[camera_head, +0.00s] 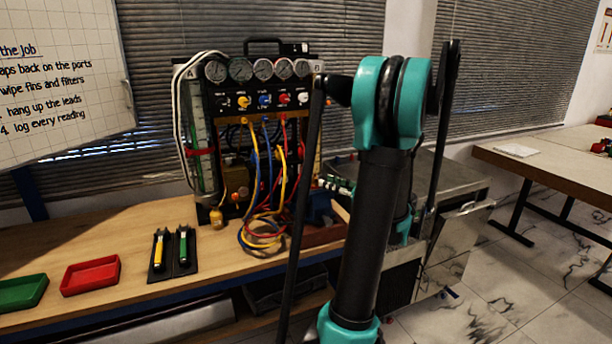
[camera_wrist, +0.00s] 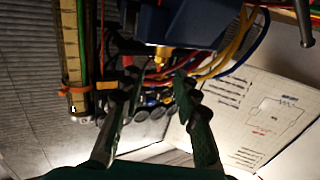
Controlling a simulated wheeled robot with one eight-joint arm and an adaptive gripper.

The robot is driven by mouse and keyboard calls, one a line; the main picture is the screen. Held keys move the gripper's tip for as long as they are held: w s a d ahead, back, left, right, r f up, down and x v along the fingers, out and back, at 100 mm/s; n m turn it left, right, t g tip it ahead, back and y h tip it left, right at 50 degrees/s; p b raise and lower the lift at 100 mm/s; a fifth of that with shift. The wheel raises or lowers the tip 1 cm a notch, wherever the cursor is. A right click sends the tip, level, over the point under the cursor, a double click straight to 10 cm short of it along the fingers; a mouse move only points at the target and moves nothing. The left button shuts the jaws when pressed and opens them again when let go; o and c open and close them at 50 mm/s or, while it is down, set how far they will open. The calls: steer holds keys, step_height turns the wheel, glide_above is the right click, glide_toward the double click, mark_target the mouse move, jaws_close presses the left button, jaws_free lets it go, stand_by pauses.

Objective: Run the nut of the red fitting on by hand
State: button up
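The gauge rig (camera_head: 258,74) stands on the wooden bench in the head view. Its red knob (camera_head: 284,99) is right of the blue one, and a red hose (camera_head: 284,130) hangs below it. The red fitting's nut is too small to tell apart. My gripper (camera_wrist: 156,76) is open in the wrist view, its two dark green fingers apart with nothing clearly held. A brass-coloured piece (camera_wrist: 163,54) and red hoses show beyond the fingertips; whether that piece belongs to the red fitting cannot be told. In the head view my arm covers part of the rig's right side.
Yellow, blue and red hoses loop onto the bench (camera_head: 130,222) in front of the rig. A black mat (camera_head: 171,268) with yellow and green tools, a red tray (camera_head: 91,275) and a green tray (camera_head: 22,292) lie left. A metal cabinet (camera_head: 452,235) stands right.

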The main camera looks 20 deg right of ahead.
mark_target(306, 184)
steer(key=x, duration=1)
steer(key=shift+w, duration=0.1)
jaws_close()
